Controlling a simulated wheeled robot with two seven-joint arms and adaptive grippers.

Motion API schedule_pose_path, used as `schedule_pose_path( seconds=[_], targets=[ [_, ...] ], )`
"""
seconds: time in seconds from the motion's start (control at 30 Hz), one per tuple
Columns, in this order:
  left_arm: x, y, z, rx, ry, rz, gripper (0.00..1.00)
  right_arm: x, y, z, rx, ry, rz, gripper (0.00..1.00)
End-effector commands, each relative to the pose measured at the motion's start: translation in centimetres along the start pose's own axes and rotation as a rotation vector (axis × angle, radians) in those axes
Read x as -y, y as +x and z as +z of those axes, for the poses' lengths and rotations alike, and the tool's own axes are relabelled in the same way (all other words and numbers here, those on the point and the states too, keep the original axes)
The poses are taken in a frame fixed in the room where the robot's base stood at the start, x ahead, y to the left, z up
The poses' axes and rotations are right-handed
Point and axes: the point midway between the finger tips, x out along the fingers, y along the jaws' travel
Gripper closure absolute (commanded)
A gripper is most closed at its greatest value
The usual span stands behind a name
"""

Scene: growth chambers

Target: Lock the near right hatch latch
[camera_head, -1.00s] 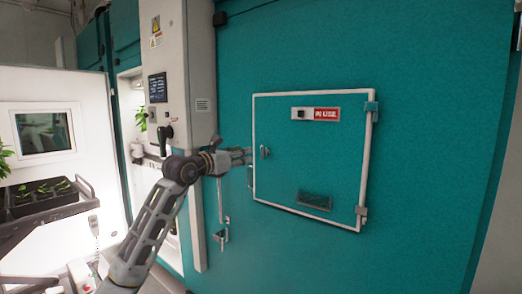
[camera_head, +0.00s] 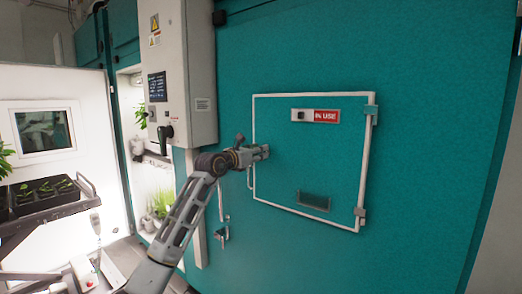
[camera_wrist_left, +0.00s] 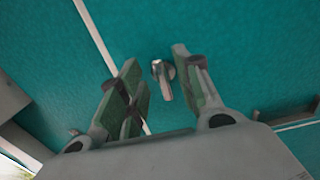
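The teal hatch (camera_head: 315,165) has a white frame, hinges on its right side and a red "IN USE" sign (camera_head: 326,115). It looks closed in the chamber wall. The small metal latch (camera_wrist_left: 164,84) shows in the left wrist view as a round boss with a short lever. In the head view my gripper hides it. My left gripper (camera_head: 264,152) is at the hatch's left edge. In the left wrist view my left gripper (camera_wrist_left: 156,76) is open, its fingers on either side of the latch with visible gaps. My right gripper is not in view.
A pale control column (camera_head: 200,80) with a dark screen stands left of the hatch, close to my left arm. A metal handle (camera_head: 222,236) sits on the wall below. A cart with a plant tray (camera_head: 45,193) is at the far left. The wall right of the hatch is clear.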

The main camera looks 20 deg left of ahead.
Motion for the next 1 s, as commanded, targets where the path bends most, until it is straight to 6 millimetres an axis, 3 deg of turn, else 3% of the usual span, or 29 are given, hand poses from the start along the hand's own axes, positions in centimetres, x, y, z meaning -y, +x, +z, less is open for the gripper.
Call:
schedule_pose_path(
  seconds=[0.3, 0.7, 0.97, 1.0],
  targets=[
    [0.0, 1.8, 0.1, 0.001, 0.000, 0.000, 0.66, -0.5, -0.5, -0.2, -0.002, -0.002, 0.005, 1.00],
    [0.0, 2.1, 0.1, 0.001, 0.001, 0.000, 0.66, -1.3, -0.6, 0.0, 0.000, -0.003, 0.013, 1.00],
    [0.0, 2.1, 0.1, 0.001, 0.000, 0.000, 0.99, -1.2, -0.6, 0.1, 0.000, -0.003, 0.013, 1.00],
    [0.0, 2.1, 0.1, 0.001, 0.000, 0.000, 1.00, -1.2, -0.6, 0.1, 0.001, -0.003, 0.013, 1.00]
  ],
)
